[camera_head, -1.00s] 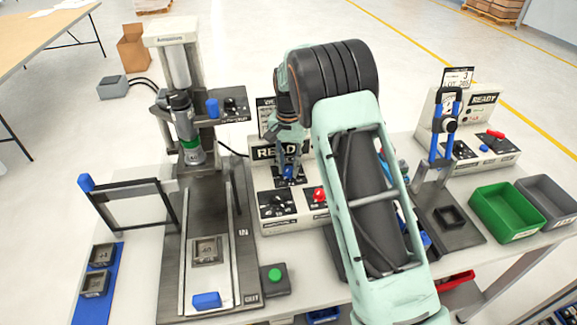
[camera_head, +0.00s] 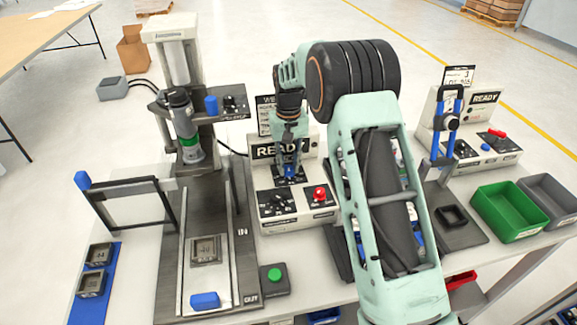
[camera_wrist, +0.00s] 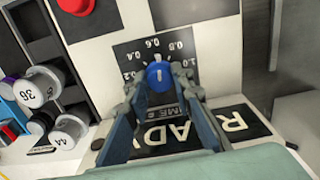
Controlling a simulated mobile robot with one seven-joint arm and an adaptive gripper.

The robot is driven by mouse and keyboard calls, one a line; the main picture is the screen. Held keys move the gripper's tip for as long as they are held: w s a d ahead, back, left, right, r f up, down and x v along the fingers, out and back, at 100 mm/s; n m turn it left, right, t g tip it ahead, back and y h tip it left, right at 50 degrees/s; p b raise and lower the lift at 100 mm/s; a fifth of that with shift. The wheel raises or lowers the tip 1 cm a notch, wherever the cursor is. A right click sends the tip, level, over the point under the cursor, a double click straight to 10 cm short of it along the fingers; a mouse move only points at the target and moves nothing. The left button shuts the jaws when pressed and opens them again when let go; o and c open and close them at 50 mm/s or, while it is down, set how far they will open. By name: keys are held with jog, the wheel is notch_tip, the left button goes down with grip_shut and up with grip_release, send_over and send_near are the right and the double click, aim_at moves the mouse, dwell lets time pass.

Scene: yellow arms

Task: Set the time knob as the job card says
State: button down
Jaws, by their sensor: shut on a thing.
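The blue time knob (camera_wrist: 158,74) sits on a black dial plate marked 0.2 to 1.0 in the wrist view. Its white pointer line runs roughly up and down in that picture. My gripper (camera_wrist: 158,88) is shut on the knob, one finger on each side of it. In the head view my gripper (camera_head: 290,168) reaches down to the controller box (camera_head: 278,222), just below its READY sign (camera_head: 277,151). A card (camera_head: 264,115) stands behind the box, partly hidden by my arm, and its text is too small to read.
A red button (camera_head: 319,195) and black knobs (camera_head: 279,202) are on the same box. The press (camera_head: 186,145) stands to the left. A second READY station (camera_head: 485,100) and a green bin (camera_head: 508,212) are at the right.

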aim_at(289, 167)
jog(key=shift+n, duration=0.7)
jog(key=c, duration=1.7)
grip_release()
notch_tip(289, 167, up, 12)
jog(key=shift+r, duration=0.1)
